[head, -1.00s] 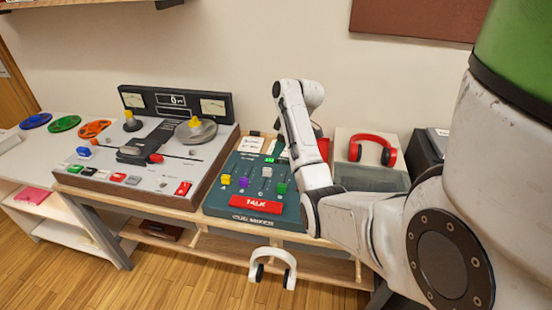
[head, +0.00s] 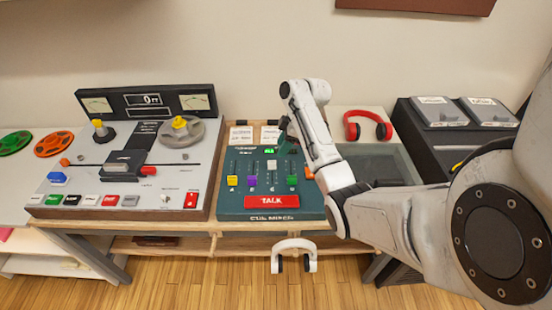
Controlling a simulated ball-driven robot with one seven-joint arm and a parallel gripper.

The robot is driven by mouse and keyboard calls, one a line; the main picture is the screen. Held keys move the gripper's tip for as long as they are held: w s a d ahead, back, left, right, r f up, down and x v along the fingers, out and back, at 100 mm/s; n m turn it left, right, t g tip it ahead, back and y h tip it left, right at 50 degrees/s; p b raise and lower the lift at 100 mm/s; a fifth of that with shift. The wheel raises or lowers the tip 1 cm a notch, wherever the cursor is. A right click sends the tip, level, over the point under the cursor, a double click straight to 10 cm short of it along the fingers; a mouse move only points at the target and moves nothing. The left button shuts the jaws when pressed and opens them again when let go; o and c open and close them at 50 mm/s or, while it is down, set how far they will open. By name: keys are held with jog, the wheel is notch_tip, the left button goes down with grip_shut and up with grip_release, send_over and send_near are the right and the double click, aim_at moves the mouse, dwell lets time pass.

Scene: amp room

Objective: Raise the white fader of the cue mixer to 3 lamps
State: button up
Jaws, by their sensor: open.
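The cue mixer (head: 238,208) is a teal panel in the middle of the head view, with a red TALK bar at its front. Its white fader (head: 271,165) sits higher in its slot than the yellow fader (head: 232,180), purple fader (head: 252,181) and green fader (head: 291,181). A small green lit display (head: 279,152) shows near its top; I cannot make out a lamp count. My gripper (head: 284,138) is dark and small, open, over the mixer's back part, behind and slightly right of the white fader. It looks apart from the fader, but its fingertips are hard to see.
A tape machine (head: 207,150) with reels and buttons stands left of the mixer. Red headphones (head: 367,126) lie at the back right, beside a black case (head: 428,140). My arm covers the mixer's right edge.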

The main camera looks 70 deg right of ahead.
aim_at(273, 163)
jog(key=x, duration=0.8)
jog(key=shift+a+f, duration=0.1)
jog(key=shift+f, duration=0.05)
jog(key=shift+c, duration=0.3)
grip_shut()
